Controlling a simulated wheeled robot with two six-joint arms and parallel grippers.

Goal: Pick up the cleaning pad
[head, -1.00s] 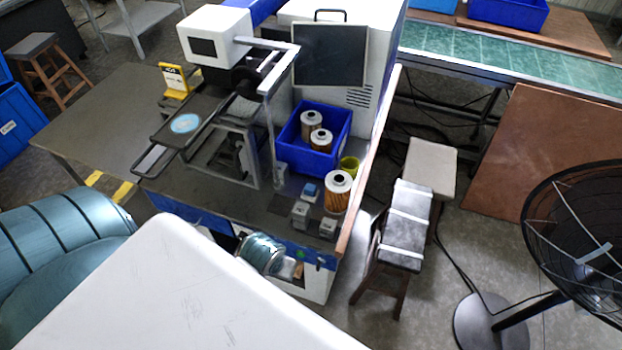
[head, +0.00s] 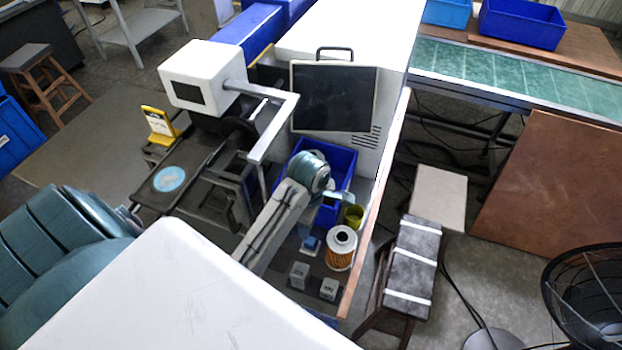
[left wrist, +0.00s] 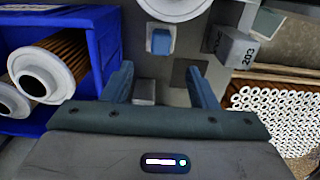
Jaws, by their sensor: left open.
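The cleaning pad appears to be the small blue block with a pale base on the bench; it shows in the head view (head: 311,243) and in the left wrist view (left wrist: 160,41). The pad lies beyond the fingertips, roughly in line with the gap. My right gripper is in neither view.
An orange-ribbed filter cartridge (head: 341,248) stands right of the pad. Grey blocks (head: 299,275) (head: 329,289) sit in front. The blue bin (head: 345,165) with cartridges is behind, a yellow-green cup (head: 353,216) beside it. A wooden edge (head: 377,215) bounds the bench's right side.

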